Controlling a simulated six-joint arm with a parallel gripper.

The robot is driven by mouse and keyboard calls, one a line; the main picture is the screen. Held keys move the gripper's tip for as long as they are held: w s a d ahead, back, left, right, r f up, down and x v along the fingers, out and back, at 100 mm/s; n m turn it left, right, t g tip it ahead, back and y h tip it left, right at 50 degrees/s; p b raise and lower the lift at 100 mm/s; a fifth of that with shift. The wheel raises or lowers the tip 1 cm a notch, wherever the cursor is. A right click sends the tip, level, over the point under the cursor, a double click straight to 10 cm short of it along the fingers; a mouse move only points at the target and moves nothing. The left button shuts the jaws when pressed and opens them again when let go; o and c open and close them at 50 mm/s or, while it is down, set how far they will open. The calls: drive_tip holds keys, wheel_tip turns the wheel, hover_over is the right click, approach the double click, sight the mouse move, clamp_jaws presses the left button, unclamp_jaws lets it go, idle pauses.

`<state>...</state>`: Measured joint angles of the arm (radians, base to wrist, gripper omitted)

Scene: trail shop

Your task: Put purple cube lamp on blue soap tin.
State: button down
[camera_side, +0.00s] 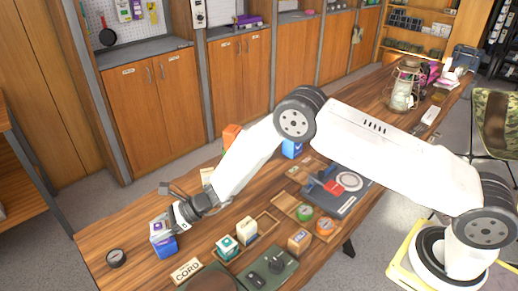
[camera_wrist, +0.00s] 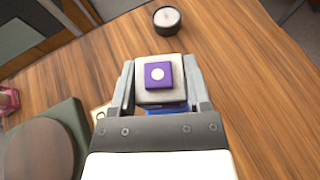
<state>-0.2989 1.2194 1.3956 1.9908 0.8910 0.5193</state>
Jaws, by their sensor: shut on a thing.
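The purple cube lamp (camera_side: 159,229), a pale cube with a purple top and a white dot, is between the fingers of my gripper (camera_side: 172,222) at the left end of the table. In the wrist view the lamp (camera_wrist: 158,92) sits upright between the two fingertips (camera_wrist: 160,82). The blue soap tin (camera_side: 164,247) is directly under the lamp in the side view, with no clear gap showing. A blue strip of the tin (camera_wrist: 165,107) shows below the lamp in the wrist view. The fingers hide part of both.
A round black gauge (camera_side: 116,258) stands to the left, near the table edge. A teal-and-white box (camera_side: 227,247), a cream box (camera_side: 246,230), a CORD card (camera_side: 187,270) and a dark green tray (camera_side: 275,283) lie to the right. Bare wood surrounds the gauge.

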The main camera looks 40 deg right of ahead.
drive_tip(key=shift+c, duration=0.2)
unclamp_jaws()
drive_tip(key=shift+f, duration=0.1)
drive_tip(key=v, duration=1.2)
idle(0.7)
